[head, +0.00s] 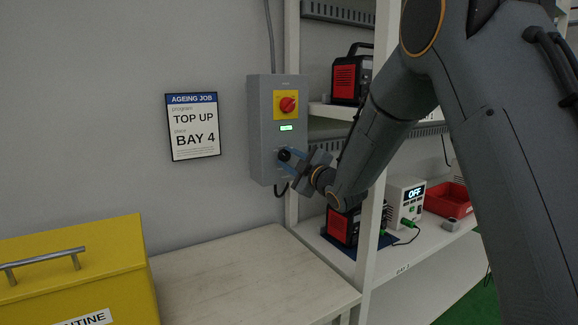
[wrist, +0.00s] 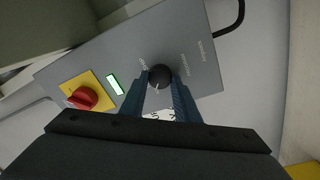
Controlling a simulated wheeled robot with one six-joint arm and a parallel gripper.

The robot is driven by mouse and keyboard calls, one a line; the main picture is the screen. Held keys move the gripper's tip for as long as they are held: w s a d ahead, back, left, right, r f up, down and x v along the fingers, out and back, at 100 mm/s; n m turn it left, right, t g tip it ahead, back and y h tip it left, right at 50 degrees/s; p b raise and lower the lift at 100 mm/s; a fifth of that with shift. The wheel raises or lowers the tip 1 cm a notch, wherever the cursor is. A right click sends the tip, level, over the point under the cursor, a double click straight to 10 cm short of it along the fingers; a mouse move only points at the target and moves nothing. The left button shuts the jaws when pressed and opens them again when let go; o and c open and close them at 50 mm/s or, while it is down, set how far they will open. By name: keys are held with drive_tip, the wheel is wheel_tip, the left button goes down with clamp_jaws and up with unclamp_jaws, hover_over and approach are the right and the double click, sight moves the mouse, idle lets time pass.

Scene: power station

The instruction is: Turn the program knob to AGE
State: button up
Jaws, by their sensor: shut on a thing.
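A grey control box (head: 262,130) is fixed to the wall. The black program knob (head: 284,155) sits low on its front, under a small lit green display (head: 286,128). My gripper (head: 290,160) reaches it from the right and is shut on it. In the wrist view the round knob (wrist: 160,77) is between the tips of my two blue fingers (wrist: 161,84). A short white mark shows on the knob. Labels stand around it, too small and turned to read, and my fingers partly hide that area.
A red rotary switch (head: 288,104) on a yellow plate sits above the display. A notice (head: 193,126) on the wall reads "TOP UP" and "BAY 4". Shelves with chargers (head: 344,80) stand right; a yellow case (head: 75,270) is at lower left. The bench (head: 250,275) is bare.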

drive_tip(key=shift+n+b, duration=0.3)
drive_tip(key=shift+n, duration=0.1)
drive_tip(key=o, duration=1)
drive_tip(key=shift+o, duration=0.2)
drive_tip(key=b+v, duration=0.1)
drive_tip(key=v, duration=0.7)
drive_tip(key=shift+d, duration=0.1)
